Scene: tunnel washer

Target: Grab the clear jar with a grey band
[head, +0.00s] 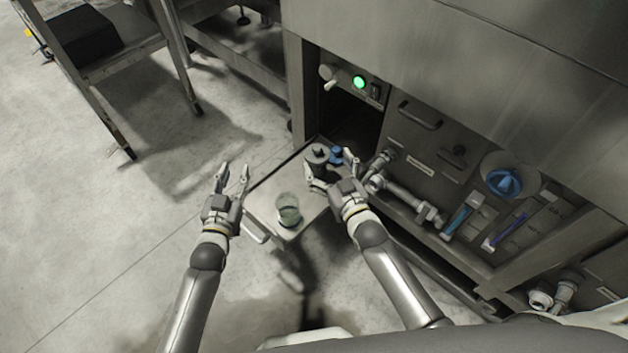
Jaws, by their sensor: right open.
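A clear, greenish jar (288,207) stands upright near the front corner of a small metal shelf (266,203). A grey band cannot be made out clearly on it. My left gripper (233,170) is open and empty, to the left of the jar and apart from it. My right gripper (328,166) is open, above and right of the jar in the picture, in front of a dark grey lidded container (317,153). Its fingers partly hide that container, and I cannot tell whether they touch it.
A small blue object (336,154) sits beside the grey container. The washer panel (428,140) with pipes, handles and a blue-capped part (503,181) rises to the right. A metal table (112,62) stands at the upper left. The floor at left is open.

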